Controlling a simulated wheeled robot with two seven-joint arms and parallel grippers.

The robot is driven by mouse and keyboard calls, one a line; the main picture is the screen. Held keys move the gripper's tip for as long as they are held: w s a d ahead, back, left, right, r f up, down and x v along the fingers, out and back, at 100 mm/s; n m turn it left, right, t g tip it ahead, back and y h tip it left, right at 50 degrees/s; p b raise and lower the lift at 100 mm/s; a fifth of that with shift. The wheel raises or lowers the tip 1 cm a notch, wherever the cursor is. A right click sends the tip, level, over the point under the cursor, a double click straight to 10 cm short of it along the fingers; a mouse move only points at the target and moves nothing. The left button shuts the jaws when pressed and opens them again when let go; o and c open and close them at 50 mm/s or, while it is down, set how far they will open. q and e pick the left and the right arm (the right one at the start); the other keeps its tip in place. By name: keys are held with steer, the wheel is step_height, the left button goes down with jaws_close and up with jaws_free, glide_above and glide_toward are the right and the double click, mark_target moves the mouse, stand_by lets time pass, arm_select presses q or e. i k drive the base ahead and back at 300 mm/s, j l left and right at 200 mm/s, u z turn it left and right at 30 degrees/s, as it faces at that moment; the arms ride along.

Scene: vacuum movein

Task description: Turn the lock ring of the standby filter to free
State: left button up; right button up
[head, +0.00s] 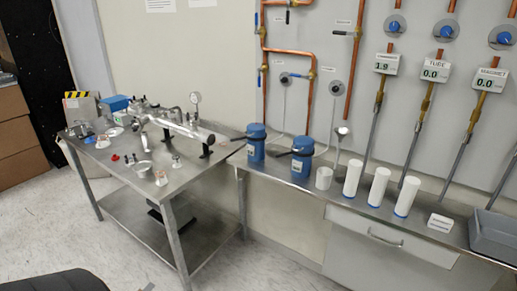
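Two blue filter housings stand on the steel bench in the head view. The left blue housing (256,146) and the right blue housing (302,160) each have a white label, too small to read, so I cannot tell which is the standby filter. A dark handle sticks out to the left from the upper part of each, the left handle (239,138) and the right handle (282,150). I cannot tell the lock rings' positions. Neither of my grippers is in view.
Right of the housings stand a white cup (323,178), three white cylinders (378,187) and a grey bin (493,236). Copper pipes (310,95) and valves cover the wall behind. A steel table (105,165) with vacuum parts stands left.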

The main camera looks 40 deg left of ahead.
mark_target(285, 154)
steer(key=u, duration=0.9)
